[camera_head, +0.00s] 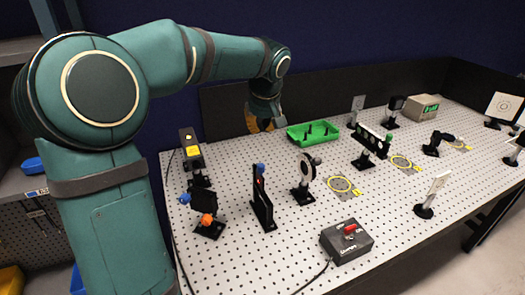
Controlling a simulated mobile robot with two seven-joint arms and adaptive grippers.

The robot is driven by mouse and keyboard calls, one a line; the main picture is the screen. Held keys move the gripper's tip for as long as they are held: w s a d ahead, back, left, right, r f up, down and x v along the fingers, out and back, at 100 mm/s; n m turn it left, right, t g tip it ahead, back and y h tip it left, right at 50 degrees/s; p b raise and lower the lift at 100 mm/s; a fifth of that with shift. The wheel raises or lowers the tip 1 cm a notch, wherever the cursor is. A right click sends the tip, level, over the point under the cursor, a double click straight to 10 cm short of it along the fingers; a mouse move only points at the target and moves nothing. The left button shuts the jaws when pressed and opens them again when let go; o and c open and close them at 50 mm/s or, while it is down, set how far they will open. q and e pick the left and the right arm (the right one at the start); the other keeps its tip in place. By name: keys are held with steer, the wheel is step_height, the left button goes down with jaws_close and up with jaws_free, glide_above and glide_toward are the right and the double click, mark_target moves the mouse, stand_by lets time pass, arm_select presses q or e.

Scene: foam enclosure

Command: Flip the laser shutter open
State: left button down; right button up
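A slim black upright stand (262,200) with a blue knob on top and a small red mark stands on the perforated table, left of centre; it looks like the laser shutter, but I cannot tell for sure. Left of it is a black square mount (204,214) with blue and orange knobs. Behind that is a black box with yellow labels (192,150), likely the laser. My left gripper (261,124) hangs at the table's back edge, left of a green tray, apart from the shutter. Its orange fingers are small and partly hidden, so their opening is unclear. My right gripper is not in view.
The green tray (312,139) holds black posts. A round optic on a post (304,178) stands right of the shutter. A control box with a red switch (346,241) sits at the front. More optics fill the right side. The front-left table (262,262) is mostly clear.

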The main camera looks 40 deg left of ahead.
mark_target(260, 176)
arm_select(q)
steer(key=shift+s+d, duration=0.1)
step_height(260, 176, down, 9)
steer(key=b, duration=0.2)
steer(key=shift+s+d+f, duration=0.15)
steer(key=shift+d+f, duration=0.05)
stand_by(0.6)
steer(key=shift+d, duration=0.1)
